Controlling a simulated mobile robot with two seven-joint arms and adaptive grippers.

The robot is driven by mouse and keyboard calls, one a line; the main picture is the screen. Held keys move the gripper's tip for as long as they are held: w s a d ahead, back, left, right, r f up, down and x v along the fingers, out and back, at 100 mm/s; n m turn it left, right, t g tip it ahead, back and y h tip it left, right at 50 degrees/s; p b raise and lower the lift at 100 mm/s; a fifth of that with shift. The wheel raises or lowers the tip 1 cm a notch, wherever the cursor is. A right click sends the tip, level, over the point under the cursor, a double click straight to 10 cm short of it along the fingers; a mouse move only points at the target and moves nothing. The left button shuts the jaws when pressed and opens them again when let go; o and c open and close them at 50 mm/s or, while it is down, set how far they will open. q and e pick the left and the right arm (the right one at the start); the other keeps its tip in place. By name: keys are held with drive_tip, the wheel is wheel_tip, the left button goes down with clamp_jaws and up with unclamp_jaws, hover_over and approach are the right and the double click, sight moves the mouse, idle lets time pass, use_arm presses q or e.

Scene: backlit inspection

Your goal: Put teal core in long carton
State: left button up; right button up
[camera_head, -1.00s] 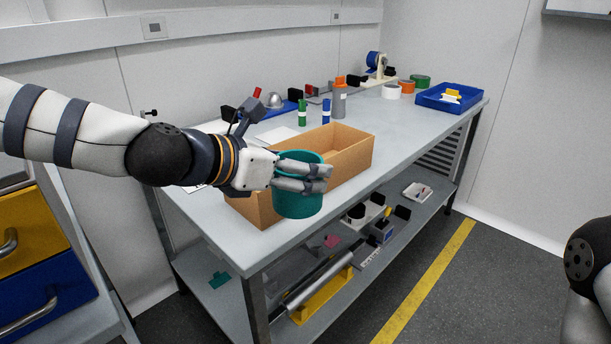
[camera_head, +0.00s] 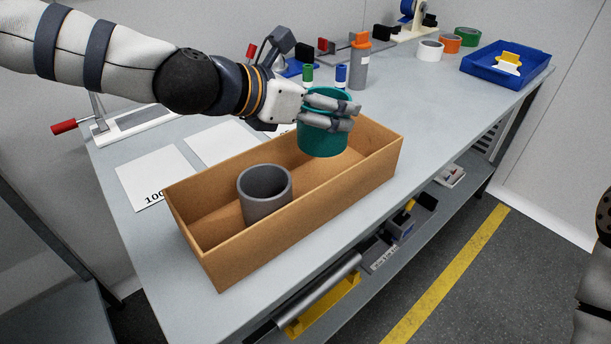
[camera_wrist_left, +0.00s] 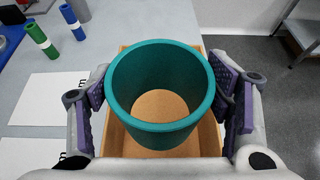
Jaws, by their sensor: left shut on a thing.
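The teal core (camera_head: 322,141) is a hollow open cylinder, held upright by my left gripper (camera_head: 330,110) over the right part of the long carton (camera_head: 225,264). In the left wrist view the teal core (camera_wrist_left: 160,128) sits between both finger pads of my left gripper (camera_wrist_left: 160,105), and the brown carton floor shows through it. The long carton is open-topped, and a grey core (camera_head: 264,202) stands in its left part. Whether the teal core's bottom is below the carton's rim is hard to tell. My right gripper is not in view.
White paper sheets (camera_head: 155,176) lie behind the carton. A blue tray (camera_head: 506,70) and tape rolls (camera_head: 430,50) are at the far right.

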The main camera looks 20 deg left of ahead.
sight(321, 155)
use_arm(q)
drive_tip(key=f+b, duration=0.1)
drive_tip(key=f, duration=0.4)
drive_tip(key=f+b, duration=0.1)
drive_tip(key=f, duration=0.3)
drive_tip(key=shift+s+f, duration=0.2)
drive_tip(key=shift+f, duration=0.2)
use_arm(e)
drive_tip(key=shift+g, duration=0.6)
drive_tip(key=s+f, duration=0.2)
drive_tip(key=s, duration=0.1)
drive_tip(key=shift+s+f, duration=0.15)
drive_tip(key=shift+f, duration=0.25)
use_arm(q)
drive_tip(key=shift+f, duration=0.1)
drive_tip(key=o, duration=0.8)
drive_tip(key=shift+f, duration=0.15)
drive_tip(key=shift+o, duration=0.8)
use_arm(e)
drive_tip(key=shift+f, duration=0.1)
